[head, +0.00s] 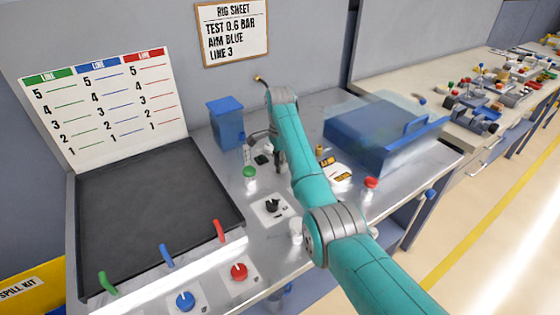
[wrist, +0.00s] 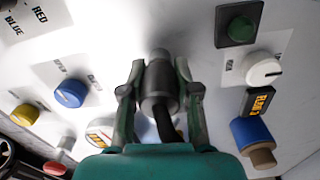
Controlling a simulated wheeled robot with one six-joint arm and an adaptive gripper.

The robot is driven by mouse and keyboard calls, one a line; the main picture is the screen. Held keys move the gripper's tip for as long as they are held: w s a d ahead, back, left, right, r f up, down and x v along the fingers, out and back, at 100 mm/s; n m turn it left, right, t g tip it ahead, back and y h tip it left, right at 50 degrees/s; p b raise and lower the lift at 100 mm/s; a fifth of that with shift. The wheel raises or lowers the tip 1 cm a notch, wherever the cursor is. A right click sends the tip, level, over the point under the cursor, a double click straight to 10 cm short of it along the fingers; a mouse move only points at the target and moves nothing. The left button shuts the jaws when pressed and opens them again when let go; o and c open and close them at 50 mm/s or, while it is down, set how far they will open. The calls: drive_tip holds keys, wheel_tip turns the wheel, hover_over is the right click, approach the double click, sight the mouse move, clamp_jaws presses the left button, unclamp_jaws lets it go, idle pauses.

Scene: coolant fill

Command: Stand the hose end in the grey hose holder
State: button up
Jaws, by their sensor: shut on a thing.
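My gripper (wrist: 158,82) is shut on the hose end (wrist: 159,90), a grey cylinder between the two fingers in the wrist view. A black hose runs from it toward the bottom of the picture. A narrower grey tip shows above the cylinder; I cannot tell whether it touches anything. In the head view my gripper (head: 262,148) is small and partly hidden by my teal arm, over the back of the steel bench (head: 310,110). The hose end cannot be made out there. I cannot pick out the grey hose holder for certain in either view.
Around my gripper are a blue bin (head: 226,125), a green button (head: 249,173), a black knob (head: 271,206) and a red button (head: 370,184). A blue box with a clear lid (head: 375,130) stands right. The wrist view shows blue (wrist: 70,93) and white (wrist: 263,69) knobs.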

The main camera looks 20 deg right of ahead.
drive_tip(key=shift+f, duration=0.55)
drive_tip(key=o, duration=1)
wheel_tip(320, 180, up, 8)
drive_tip(key=shift+f, duration=0.25)
